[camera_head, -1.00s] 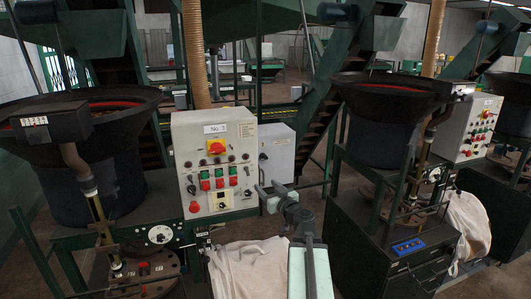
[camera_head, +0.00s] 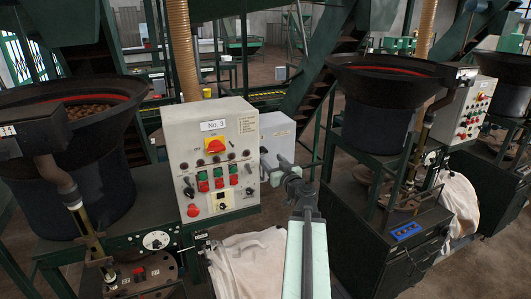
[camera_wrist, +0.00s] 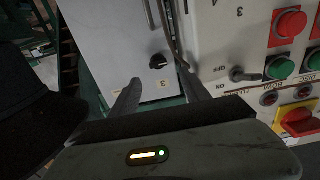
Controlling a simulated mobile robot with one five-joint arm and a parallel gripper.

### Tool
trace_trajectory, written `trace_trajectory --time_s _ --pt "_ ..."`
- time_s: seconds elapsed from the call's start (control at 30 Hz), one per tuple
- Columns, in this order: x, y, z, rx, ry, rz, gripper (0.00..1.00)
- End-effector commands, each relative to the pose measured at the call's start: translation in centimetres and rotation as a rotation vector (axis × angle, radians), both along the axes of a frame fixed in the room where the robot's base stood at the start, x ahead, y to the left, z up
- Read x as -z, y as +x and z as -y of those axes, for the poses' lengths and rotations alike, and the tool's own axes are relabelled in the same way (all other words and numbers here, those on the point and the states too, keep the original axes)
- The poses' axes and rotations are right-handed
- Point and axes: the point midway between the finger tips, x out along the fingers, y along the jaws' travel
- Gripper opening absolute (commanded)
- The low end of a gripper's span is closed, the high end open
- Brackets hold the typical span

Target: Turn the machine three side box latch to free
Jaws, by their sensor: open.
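The machine three side box (camera_head: 279,134) is a small light grey cabinet just right of the No. 3 control panel (camera_head: 211,160). In the wrist view the box door (camera_wrist: 120,42) carries its latch (camera_wrist: 158,61), a small black knob beside a label reading 3. My gripper (camera_head: 272,164) is in front of the box's lower part. In the wrist view its two fingers (camera_wrist: 161,82) are spread and empty, with the latch showing just beyond the gap between their tips. The fingers look apart from the knob. In the head view the latch is too small to make out surely.
The control panel's switches and red buttons (camera_wrist: 289,24) lie close to the right of my gripper in the wrist view. A white bulk bag (camera_head: 250,262) hangs below the panel. A black bowl feeder (camera_head: 385,85) stands to the right.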

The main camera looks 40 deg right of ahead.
Motion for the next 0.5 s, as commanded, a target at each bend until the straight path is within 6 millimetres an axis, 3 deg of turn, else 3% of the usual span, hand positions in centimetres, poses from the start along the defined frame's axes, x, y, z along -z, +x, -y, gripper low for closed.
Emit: trace_trajectory --time_s 0.33,0.5 --pt "0.0 5.5 2.7 0.004 0.0 0.0 0.55" --pt "0.0 6.5 3.0 0.005 0.0 -0.001 0.55"
